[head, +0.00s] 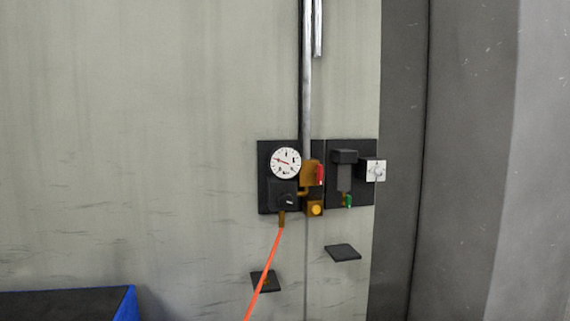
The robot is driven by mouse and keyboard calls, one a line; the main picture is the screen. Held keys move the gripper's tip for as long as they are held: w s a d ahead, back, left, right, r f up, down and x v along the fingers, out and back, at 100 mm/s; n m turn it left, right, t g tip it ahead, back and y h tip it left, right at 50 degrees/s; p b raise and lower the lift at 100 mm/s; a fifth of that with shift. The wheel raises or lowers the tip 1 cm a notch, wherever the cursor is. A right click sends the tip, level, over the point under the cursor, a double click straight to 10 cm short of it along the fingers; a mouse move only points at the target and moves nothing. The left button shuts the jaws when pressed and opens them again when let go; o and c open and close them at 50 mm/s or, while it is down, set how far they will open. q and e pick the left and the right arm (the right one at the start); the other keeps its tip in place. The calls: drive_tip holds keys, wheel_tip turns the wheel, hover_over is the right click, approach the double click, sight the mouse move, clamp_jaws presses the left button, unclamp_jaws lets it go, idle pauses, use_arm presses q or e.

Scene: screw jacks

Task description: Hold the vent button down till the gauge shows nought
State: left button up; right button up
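A round white gauge (286,163) with a red needle is on a dark plate on the wall, a little right of the middle in the head view. The needle lies slanted across the dial, and the figures are too small to read. A round yellow button (316,209) on a small orange-brown block sits below and right of the gauge; it is probably the vent button, but no label is legible. Nothing touches it. Neither of my grippers shows in the head view.
A red lever (320,174), a dark box (344,170), a green part (348,201) and a white dial plate (376,170) are close by. An orange hose (264,272) runs down. A blue-edged dark surface (70,306) is at lower left.

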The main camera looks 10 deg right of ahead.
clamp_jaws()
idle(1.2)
